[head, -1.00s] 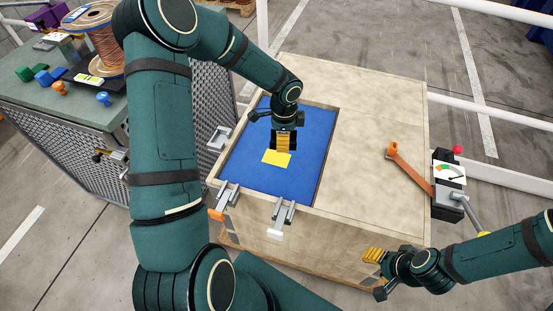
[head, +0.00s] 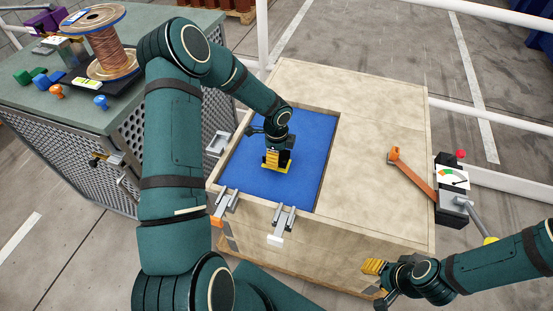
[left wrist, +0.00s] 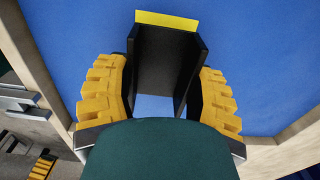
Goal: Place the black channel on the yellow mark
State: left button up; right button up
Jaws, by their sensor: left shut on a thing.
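My left gripper (head: 277,158) is shut on the black channel (left wrist: 165,60), with a ribbed yellow finger pad against each side wall. The channel is U-shaped; in the head view it is mostly hidden by the gripper. A strip of the yellow mark (left wrist: 167,20) shows just past the channel's far end in the left wrist view; the rest is covered. The channel is right over the mark, but I cannot tell whether it touches the surface. My right gripper (head: 374,278) hangs by the front right of the wooden crate, apart from the channel; its opening is unclear.
The blue floor (head: 308,142) of the recess lies within the wooden crate's rim (head: 331,165). Metal clamps (head: 284,220) sit on the front rim. A copper spool (head: 108,48) stands on the left cabinet.

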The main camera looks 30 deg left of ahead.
pick_arm(q)
jog(key=shift+f, duration=0.85)
jog(key=shift+f, duration=0.2)
jog(key=o, duration=1.2)
jog(key=shift+r, duration=0.1)
jog(key=shift+r, duration=0.2)
notch_tip(320, 180, up, 12)
jog(key=shift+p, duration=1.1)
